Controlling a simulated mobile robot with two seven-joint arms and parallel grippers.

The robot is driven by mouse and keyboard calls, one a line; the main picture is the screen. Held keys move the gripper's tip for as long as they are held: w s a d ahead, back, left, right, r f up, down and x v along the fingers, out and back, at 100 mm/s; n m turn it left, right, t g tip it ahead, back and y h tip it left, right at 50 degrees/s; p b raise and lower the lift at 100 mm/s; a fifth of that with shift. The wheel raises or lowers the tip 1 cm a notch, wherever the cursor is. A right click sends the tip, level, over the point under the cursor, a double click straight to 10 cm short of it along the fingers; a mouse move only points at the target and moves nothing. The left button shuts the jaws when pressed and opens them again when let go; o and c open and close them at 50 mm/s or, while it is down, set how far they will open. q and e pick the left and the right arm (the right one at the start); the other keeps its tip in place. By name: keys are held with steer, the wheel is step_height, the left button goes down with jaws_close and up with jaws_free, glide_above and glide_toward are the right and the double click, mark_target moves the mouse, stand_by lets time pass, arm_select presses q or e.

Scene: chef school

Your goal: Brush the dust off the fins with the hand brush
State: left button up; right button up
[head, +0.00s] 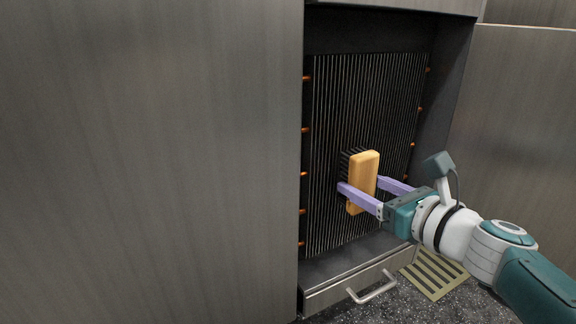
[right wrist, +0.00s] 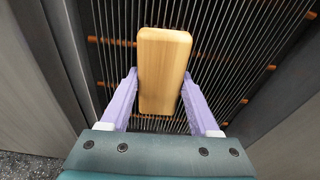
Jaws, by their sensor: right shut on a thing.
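The fins (head: 345,100) are a panel of thin upright metal strips set back in a dark cabinet recess, with copper tube ends along both sides. The hand brush (head: 365,175) has a pale wooden block and dark bristles that face the fins. My right gripper (head: 360,190) is shut on the wooden block, one purple finger on each side. The bristles are at the fins; whether they touch cannot be told. In the right wrist view the brush (right wrist: 162,70) stands upright between the fingers, with the fins (right wrist: 225,40) behind it. I cannot make out dust. My left gripper is not in view.
A large steel panel (head: 150,160) fills the left, and another steel panel (head: 520,120) stands at the right of the recess. Below the fins is a drawer front with a bar handle (head: 372,288). A slotted floor grate (head: 435,273) lies on the speckled floor.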

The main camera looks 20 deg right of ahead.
steer(key=shift+a, duration=1.05)
steer(key=shift+d+r+p, duration=0.1)
steer(key=shift+r+p, duration=0.9)
steer(key=shift+p, duration=0.1)
steer(key=shift+d+f, duration=0.1)
steer(key=shift+d, duration=0.15)
steer(key=shift+w+d+b, duration=0.1)
steer(key=shift+d+b, duration=0.45)
steer(key=shift+d, duration=1.2)
steer(key=d+b, duration=0.1)
steer(key=d, duration=0.1)
steer(key=d+b, duration=0.1)
steer(key=d, duration=0.2)
steer(key=d+b, duration=0.1)
steer(key=d, duration=0.1)
steer(key=shift+w+d, duration=0.3)
steer(key=shift+d, duration=0.05)
steer(key=shift+d+b, duration=0.2)
steer(key=shift+b, duration=0.1)
